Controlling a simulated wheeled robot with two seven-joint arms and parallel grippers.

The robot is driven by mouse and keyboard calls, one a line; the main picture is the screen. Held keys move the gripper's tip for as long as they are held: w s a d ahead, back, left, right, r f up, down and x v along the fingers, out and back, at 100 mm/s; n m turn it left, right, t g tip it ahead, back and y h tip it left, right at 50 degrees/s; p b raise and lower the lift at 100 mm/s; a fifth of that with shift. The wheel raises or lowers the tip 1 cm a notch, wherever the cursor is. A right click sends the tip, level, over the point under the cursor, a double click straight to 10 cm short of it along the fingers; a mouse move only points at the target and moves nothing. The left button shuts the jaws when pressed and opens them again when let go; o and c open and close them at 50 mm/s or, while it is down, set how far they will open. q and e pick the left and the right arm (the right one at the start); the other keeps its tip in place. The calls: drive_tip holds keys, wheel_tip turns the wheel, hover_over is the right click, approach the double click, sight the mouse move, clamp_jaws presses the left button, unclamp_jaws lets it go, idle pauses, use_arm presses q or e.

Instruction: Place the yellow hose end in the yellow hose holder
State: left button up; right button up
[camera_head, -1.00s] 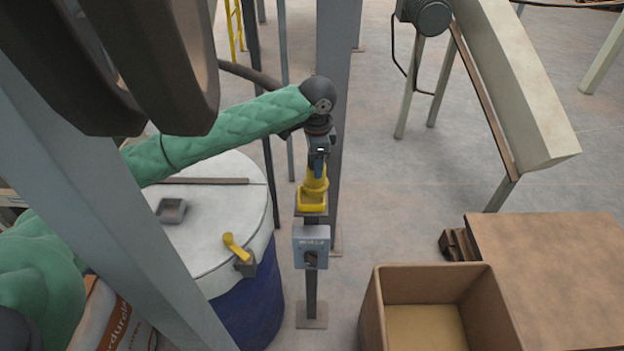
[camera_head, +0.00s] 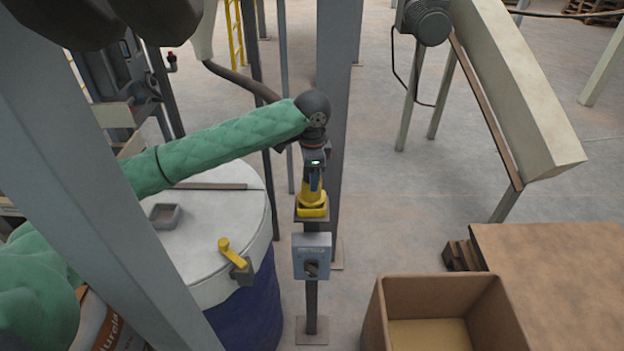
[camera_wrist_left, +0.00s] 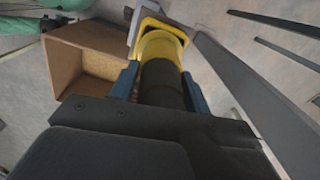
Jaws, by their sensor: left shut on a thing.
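My left gripper (camera_head: 314,172) points down over the post and is shut on the hose; its blue fingers also flank the dark hose (camera_wrist_left: 160,85) in the left wrist view. The yellow hose end (camera_head: 313,190) hangs below the fingers, roughly upright. Its lower end is at the yellow hose holder (camera_head: 312,210), a squared yellow ring on top of the post; the ring also shows in the left wrist view (camera_wrist_left: 164,24). The end appears to be within the ring, but its depth is hidden. My right gripper is not in view.
A grey switch box (camera_head: 312,256) sits on the post below the holder. A blue drum (camera_head: 247,312) with a white top and a yellow-handled valve (camera_head: 232,252) stands left. A cardboard box (camera_head: 500,318) stands front right. A grey column (camera_head: 334,110) rises close behind.

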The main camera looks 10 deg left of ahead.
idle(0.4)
use_arm(q)
drive_tip(key=o, duration=1.4)
drive_tip(key=shift+f, duration=0.1)
drive_tip(key=shift+o, duration=0.4)
